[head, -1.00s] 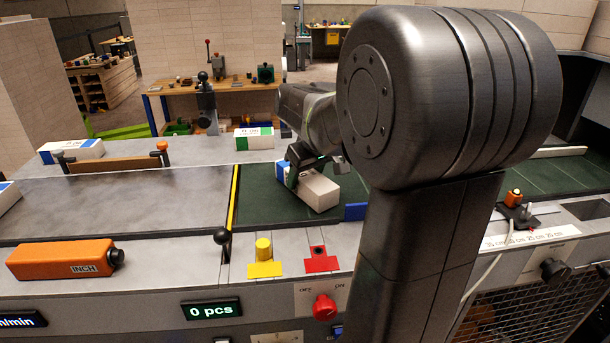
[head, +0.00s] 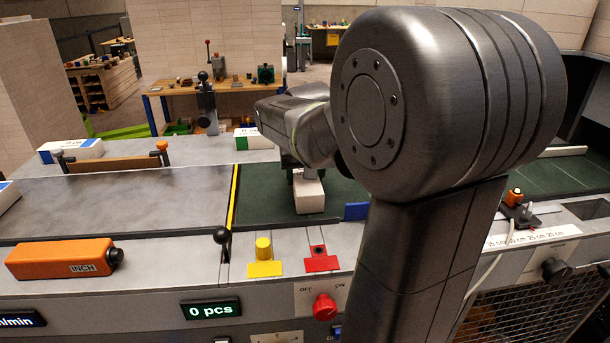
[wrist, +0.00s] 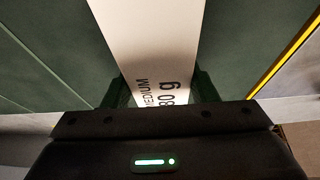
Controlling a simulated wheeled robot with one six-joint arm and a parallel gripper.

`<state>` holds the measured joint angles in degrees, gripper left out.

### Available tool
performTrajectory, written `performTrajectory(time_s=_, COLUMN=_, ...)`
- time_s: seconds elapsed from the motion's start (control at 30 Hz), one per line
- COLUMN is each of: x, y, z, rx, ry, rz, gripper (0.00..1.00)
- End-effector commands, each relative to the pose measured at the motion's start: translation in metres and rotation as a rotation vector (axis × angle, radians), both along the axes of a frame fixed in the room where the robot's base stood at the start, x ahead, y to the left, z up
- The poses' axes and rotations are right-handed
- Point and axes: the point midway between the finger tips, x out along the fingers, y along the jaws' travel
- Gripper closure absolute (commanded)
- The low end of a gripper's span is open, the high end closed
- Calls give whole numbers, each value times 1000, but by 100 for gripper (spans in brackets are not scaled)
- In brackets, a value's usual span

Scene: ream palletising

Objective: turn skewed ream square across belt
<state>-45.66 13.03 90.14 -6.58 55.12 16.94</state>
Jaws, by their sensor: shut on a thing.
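The ream (head: 309,194) is a white block on the green belt (head: 262,203), just right of the yellow line. In the head view its long side runs toward the front edge of the belt, and its far part is hidden by my arm. In the wrist view the ream (wrist: 152,45) shows black print reading "MEDIUM" and "80 g" and leans slightly in the picture. My gripper (wrist: 160,90) is shut on it, with one dark green finger against each long side. In the head view the gripper is mostly hidden behind my arm.
A green-marked ream (head: 246,139) lies behind the belt. A blue block (head: 356,211) stands at the belt's front edge, right of the ream. Yellow (head: 264,258) and red (head: 321,257) fixtures sit in front.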

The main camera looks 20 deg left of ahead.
Motion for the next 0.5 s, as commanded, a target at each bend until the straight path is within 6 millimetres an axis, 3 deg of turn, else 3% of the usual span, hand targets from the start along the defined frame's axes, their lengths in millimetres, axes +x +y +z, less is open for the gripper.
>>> performTrajectory(time_s=0.37, x=0, y=0, z=-2, rx=0, ry=-1, rz=1, gripper=82)
performTrajectory(time_s=0.4, x=0, y=0, z=-2, rx=0, ry=-1, rz=1, gripper=44)
performTrajectory(time_s=0.5, x=0, y=0, z=-2, rx=0, ry=-1, rz=1, gripper=24)
